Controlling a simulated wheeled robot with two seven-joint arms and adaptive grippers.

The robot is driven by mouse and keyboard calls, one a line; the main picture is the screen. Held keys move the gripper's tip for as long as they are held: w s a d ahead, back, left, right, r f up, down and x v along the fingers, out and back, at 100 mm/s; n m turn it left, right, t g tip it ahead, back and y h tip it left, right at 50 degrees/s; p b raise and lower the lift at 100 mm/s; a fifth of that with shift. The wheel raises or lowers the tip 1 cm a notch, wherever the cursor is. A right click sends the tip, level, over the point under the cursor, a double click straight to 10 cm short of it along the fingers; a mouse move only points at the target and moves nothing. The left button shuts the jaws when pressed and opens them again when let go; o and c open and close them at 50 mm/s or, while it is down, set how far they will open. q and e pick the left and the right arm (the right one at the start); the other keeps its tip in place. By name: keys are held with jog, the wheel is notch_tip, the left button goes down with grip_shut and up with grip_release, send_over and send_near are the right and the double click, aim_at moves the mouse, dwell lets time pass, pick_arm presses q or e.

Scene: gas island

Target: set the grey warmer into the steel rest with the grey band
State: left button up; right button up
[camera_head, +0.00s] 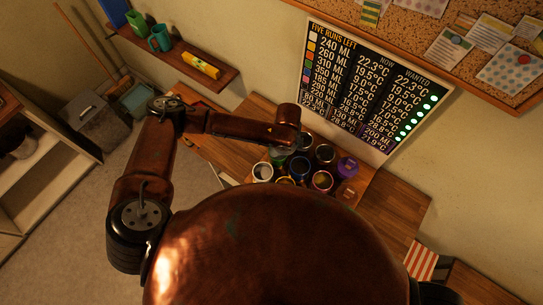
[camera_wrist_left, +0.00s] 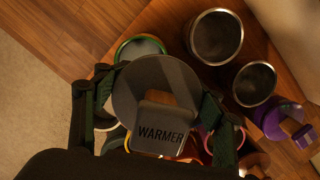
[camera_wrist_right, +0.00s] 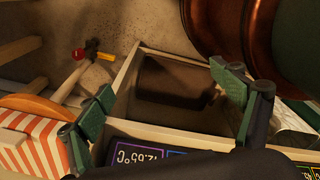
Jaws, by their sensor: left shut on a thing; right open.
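The grey warmer (camera_wrist_left: 150,80), a round grey piece with a block lettered WARMER, is held between the fingers of my left gripper (camera_wrist_left: 160,105). In the left wrist view it hangs over the cluster of steel rests and hides part of them. Two dark-sided steel rests, a larger one (camera_wrist_left: 216,37) and a smaller one (camera_wrist_left: 254,84), stand open and apart from the warmer, to its upper right. I cannot tell which has the grey band. In the head view, the larger one (camera_head: 304,140) is beside my left wrist. My right gripper (camera_wrist_right: 163,115) is open and empty, away from the rests.
Rests with green (camera_wrist_left: 128,47), purple (camera_wrist_left: 283,121) and other colours crowd the wooden table (camera_head: 398,200). A board of temperatures (camera_head: 365,85) is behind.

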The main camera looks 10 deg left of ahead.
pick_arm(q)
jog(key=w+d+f+b, duration=0.1)
jog(key=w+d+b, duration=0.5)
jog(key=w, duration=0.3)
jog(key=shift+d+b, duration=0.35)
jog(key=shift+b, duration=0.1)
pick_arm(e)
notch_tip(320, 180, down, 8)
jog(key=w, duration=0.1)
jog(key=shift+w+a, duration=0.2)
jog(key=shift+w, duration=0.15)
pick_arm(q)
jog(key=shift+f, duration=0.1)
pick_arm(e)
jog(key=shift+w, duration=0.1)
